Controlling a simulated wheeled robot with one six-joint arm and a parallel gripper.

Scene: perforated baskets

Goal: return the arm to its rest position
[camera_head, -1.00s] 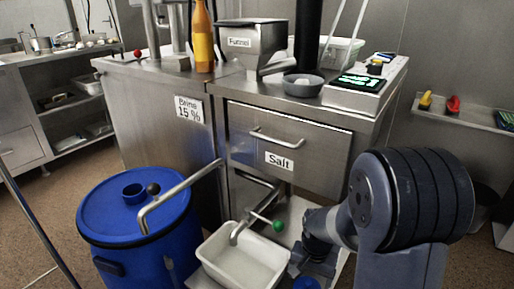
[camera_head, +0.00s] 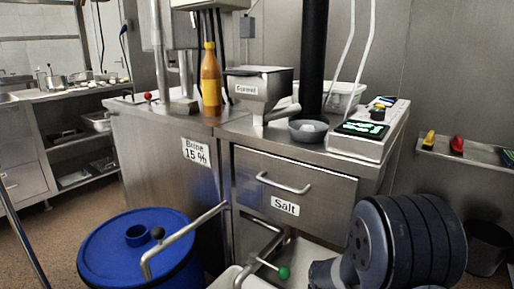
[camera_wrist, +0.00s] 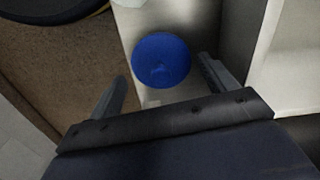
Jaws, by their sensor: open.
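My gripper (camera_wrist: 165,92) shows in the wrist view with its two fingers spread apart. It is open, and nothing is held between the fingers. A round blue object (camera_wrist: 161,60) lies beyond the fingertips on a pale surface; whether it touches them I cannot tell. In the head view my dark, ribbed arm joint (camera_head: 412,243) is at the lower right, and the gripper itself is out of the picture below.
A steel cabinet with a Salt drawer (camera_head: 300,186) stands close beside my arm. A pipe with a green knob (camera_head: 284,272) juts out above a white basin (camera_head: 226,279). A blue barrel (camera_head: 112,250) stands at left. A scale (camera_head: 362,131) sits on the counter.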

